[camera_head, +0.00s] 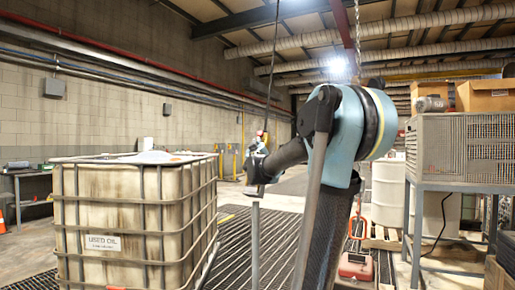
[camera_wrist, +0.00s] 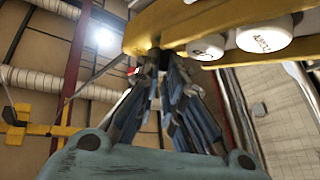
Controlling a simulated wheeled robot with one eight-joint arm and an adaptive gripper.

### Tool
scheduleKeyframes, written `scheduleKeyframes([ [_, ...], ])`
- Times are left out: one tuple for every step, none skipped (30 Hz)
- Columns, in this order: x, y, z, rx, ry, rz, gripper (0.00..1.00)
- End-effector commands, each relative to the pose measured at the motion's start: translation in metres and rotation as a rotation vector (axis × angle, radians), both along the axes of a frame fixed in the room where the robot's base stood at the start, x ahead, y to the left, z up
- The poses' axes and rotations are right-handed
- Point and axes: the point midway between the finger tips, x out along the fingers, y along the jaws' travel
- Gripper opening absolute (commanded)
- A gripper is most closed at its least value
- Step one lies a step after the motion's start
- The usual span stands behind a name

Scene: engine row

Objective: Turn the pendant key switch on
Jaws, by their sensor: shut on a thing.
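The yellow pendant (camera_wrist: 185,22) fills the top of the wrist view, with white round buttons (camera_wrist: 262,34) on its right part, one bearing lettering. My gripper (camera_wrist: 157,62) points up at the pendant's underside, its fingertips close together at the yellow body. It is shut on a small part there, which I take to be the key switch; the fingers hide it, so its turned position cannot be told. A small red and white piece (camera_wrist: 134,71) shows just left of the fingertips. In the head view my gripper (camera_head: 259,160) is small, below the hanging cable (camera_head: 271,70), and the pendant is mostly hidden.
A caged used oil tank (camera_head: 135,220) stands at the left front. A metal stand (camera_head: 462,186) bearing a grated box and cartons is at the right, with a white drum (camera_head: 388,190) behind. A red case (camera_head: 356,267) lies on the floor. The aisle beyond looks clear.

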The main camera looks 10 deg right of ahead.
Motion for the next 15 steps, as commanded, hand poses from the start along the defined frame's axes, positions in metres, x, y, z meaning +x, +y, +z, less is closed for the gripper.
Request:
scheduleKeyframes([
  [0.0014, -0.0009, 0.0012, 0.001, 0.0, -0.002, 0.0],
  [0.0014, -0.0009, 0.0012, 0.001, 0.0, -0.002, 0.0],
  [0.0015, -0.0008, 0.0012, 0.002, -0.001, -0.003, 0.0],
  [0.0017, -0.0007, 0.0012, 0.003, -0.003, -0.003, 0.0],
  [0.0017, -0.0007, 0.0013, 0.005, -0.004, -0.004, 0.0],
  [0.0018, -0.0005, 0.0013, 0.009, -0.007, -0.007, 0.0],
  [0.0019, -0.0004, 0.0011, 0.013, -0.009, -0.009, 0.0],
  [0.0021, -0.0002, 0.001, 0.019, -0.013, -0.011, 0.0],
  [0.002, 0.0001, 0.0009, 0.027, -0.02, -0.016, 0.0],
  [0.0022, 0.0004, 0.0008, 0.035, -0.026, -0.021, 0.0],
  [0.0024, 0.001, 0.0005, 0.044, -0.031, -0.025, 0.0],
  [0.0027, 0.0014, 0.0006, 0.058, -0.042, -0.034, 0.0],
  [0.0031, 0.0017, 0.0003, 0.071, -0.051, -0.04, 0.0],
  [0.0032, 0.0018, 0.0004, 0.084, -0.061, -0.049, 0.0],
  [0.0033, 0.0025, 0.0003, 0.105, -0.075, -0.06, 0.0],
])
